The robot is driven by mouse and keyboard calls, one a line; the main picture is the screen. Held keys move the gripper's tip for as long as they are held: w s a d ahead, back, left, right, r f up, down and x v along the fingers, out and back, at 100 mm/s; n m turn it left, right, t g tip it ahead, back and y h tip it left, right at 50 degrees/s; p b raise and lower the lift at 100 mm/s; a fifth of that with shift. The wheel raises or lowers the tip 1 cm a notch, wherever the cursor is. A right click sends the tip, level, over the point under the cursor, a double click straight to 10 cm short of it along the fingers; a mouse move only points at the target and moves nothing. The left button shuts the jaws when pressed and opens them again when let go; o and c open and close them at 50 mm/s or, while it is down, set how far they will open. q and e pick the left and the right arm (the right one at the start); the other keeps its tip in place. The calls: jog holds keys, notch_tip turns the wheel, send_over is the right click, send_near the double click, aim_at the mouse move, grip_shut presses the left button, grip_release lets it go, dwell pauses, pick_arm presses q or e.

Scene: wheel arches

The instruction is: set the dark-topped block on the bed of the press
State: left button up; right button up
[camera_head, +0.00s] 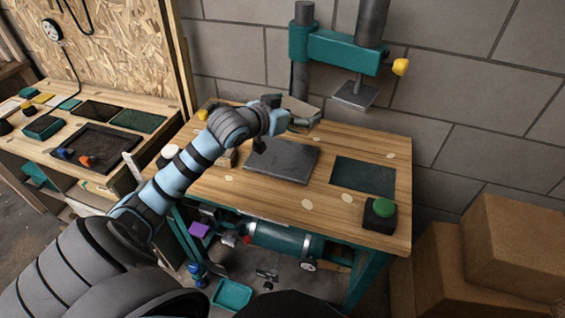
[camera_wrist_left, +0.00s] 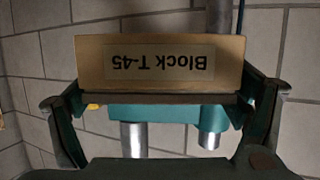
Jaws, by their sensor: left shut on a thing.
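My left gripper (camera_head: 292,118) is shut on the block (camera_wrist_left: 160,62) and holds it up near the back of the wooden bench. In the left wrist view the block has a tan face with an upside-down label "Block T-45" and a dark band along its lower edge, between my fingers (camera_wrist_left: 160,105). In the head view the block (camera_head: 303,108) is small and partly hidden by the gripper. The teal press (camera_head: 335,52) stands behind, its ram plate (camera_head: 355,95) raised. A dark grey plate, seemingly the press bed (camera_head: 285,160), lies bare on the bench. My right gripper is not in view.
A dark mat (camera_head: 363,174) and a green button on a black box (camera_head: 380,213) are on the bench's right. A pale item beside my arm is mostly hidden. Cardboard boxes (camera_head: 510,245) stand at the right; a second bench (camera_head: 50,150) is at the left.

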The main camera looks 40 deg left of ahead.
aim_at(282, 157)
pick_arm(q)
jog(key=a+n+y, duration=0.1)
jog(key=w+a+r+n+y+b, duration=0.1)
jog(key=a+y, duration=0.1)
jog(key=w+a+r+n+y, duration=0.1)
jog(key=a+n, duration=0.1)
jog(key=shift+a+g+y, duration=0.1)
jog(key=shift+g+y, duration=0.2)
notch_tip(282, 157, down, 19)
jog(key=b, duration=0.5)
jog(key=shift+s+a, duration=0.15)
jog(key=o, duration=1.1)
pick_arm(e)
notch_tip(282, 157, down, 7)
pick_arm(q)
jog(key=shift+s, duration=0.1)
jog(key=p+v, duration=0.2)
jog(key=v, duration=1)
jog(key=shift+r+p, duration=0.15)
jog(key=shift+p, duration=0.25)
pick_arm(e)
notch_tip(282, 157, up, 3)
